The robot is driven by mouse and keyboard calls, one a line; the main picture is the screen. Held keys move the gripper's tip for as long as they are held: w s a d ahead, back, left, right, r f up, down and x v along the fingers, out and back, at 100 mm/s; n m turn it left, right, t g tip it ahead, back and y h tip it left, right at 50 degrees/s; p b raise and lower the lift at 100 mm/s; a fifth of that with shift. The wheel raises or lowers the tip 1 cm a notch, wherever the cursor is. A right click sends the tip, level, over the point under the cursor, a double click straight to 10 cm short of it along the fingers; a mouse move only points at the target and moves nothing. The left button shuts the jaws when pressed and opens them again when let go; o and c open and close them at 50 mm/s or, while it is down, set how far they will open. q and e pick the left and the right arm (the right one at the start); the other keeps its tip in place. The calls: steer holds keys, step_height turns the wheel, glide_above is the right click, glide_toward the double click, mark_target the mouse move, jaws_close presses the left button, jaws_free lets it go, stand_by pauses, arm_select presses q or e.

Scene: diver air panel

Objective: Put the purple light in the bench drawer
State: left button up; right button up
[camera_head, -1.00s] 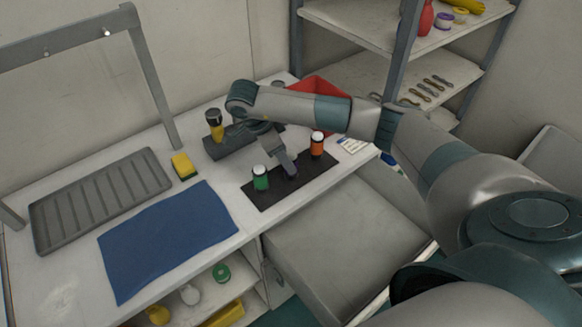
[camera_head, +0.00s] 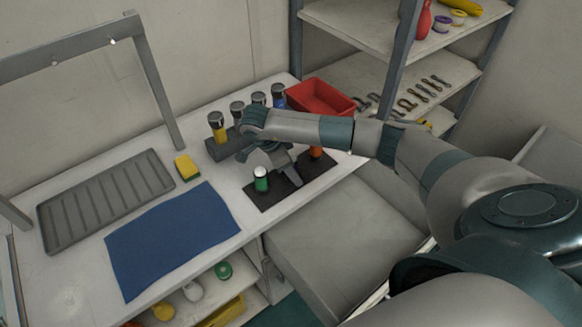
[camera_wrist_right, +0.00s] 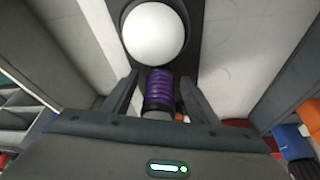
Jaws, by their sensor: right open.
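The purple light shows in the right wrist view as a ribbed purple body (camera_wrist_right: 159,90) with a large white round top (camera_wrist_right: 153,33) towards the camera. My right gripper (camera_wrist_right: 160,98) is open, with one finger on each side of the purple body; contact cannot be told. In the head view my right gripper (camera_head: 293,176) is low over the dark mat (camera_head: 264,197) and the purple light is hidden. A green light (camera_head: 261,180) and a partly hidden orange light (camera_head: 316,152) stand there too. The grey bench drawer (camera_head: 340,235) looks pulled out, its visible part empty. My left gripper is out of view.
A blue cloth (camera_head: 172,238), yellow sponge (camera_head: 187,167) and grey ribbed tray (camera_head: 105,200) lie to the left. My right arm crosses above the drawer's far side.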

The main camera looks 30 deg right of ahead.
stand_by(0.3)
steer(key=c, duration=1.4)
steer(key=shift+o, duration=0.2)
steer(key=shift+r, duration=0.1)
steer(key=shift+r+b, duration=0.75)
step_height(320, 180, up, 2)
steer(key=shift+s+r+b, duration=0.1)
steer(key=shift+r+b, duration=0.05)
steer(key=shift+b, duration=0.55)
steer(key=s+d+r+b, duration=0.1)
steer(key=s+r+b, duration=0.1)
steer(key=s+r, duration=0.5)
steer(key=s, duration=0.4)
steer(key=shift+s+d, duration=0.2)
steer(key=shift+d, duration=0.1)
